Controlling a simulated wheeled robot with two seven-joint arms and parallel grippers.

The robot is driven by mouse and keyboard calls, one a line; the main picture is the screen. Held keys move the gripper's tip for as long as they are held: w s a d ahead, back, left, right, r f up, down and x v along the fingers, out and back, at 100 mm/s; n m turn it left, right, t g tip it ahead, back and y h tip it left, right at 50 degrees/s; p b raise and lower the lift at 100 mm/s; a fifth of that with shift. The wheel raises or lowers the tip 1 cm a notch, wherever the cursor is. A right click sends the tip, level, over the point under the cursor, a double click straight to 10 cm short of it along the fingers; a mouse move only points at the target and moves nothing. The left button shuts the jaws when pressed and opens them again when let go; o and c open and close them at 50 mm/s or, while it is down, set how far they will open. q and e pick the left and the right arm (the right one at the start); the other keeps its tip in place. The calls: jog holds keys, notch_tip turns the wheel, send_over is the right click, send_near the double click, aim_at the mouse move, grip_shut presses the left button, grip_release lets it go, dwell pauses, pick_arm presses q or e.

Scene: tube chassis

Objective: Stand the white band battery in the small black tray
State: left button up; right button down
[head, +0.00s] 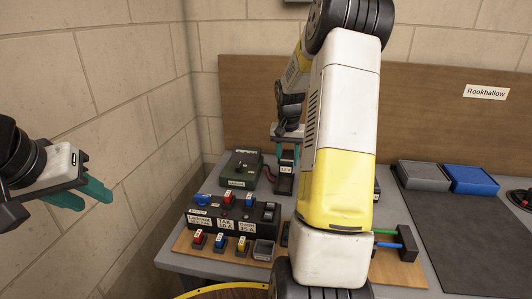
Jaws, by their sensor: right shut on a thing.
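My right gripper (287,150) points down at the back of the bench, shut on a small dark block with a white band (287,168), which I take for the white band battery. The block looks upright. A small black shape (283,187) shows directly below it and looks like the small black tray. I cannot tell whether the block rests in it or hangs just above. My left gripper (88,196) is at the far left, well away from the bench, with its teal fingers apart and nothing between them.
A dark green box (241,169) stands just left of the block. In front, a labelled black unit (233,221) holds red and blue pieces on a wooden board, with a small grey bin (264,250). Grey (423,177) and blue (470,180) boxes stand right. My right arm hides the middle.

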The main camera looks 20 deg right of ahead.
aim_at(286, 158)
jog(key=shift+w+a+f, duration=0.1)
jog(key=shift+a+f, duration=0.1)
jog(key=shift+f, duration=2.75)
jog(key=shift+f, duration=0.55)
jog(key=c, duration=1.1)
grip_release()
jog(key=shift+r, duration=0.1)
jog(key=shift+s+a+r, duration=0.15)
jog(key=shift+s+r, duration=0.05)
jog(key=shift+r, duration=1.35)
jog(key=shift+s+a+r, duration=0.1)
jog(key=shift+s+r, duration=0.05)
jog(key=shift+r, duration=1.4)
jog(key=shift+s+a+r, duration=0.15)
jog(key=shift+s+r, duration=0.05)
jog(key=shift+r, duration=1.35)
jog(key=shift+s+r, duration=0.15)
jog(key=shift+r, duration=0.55)
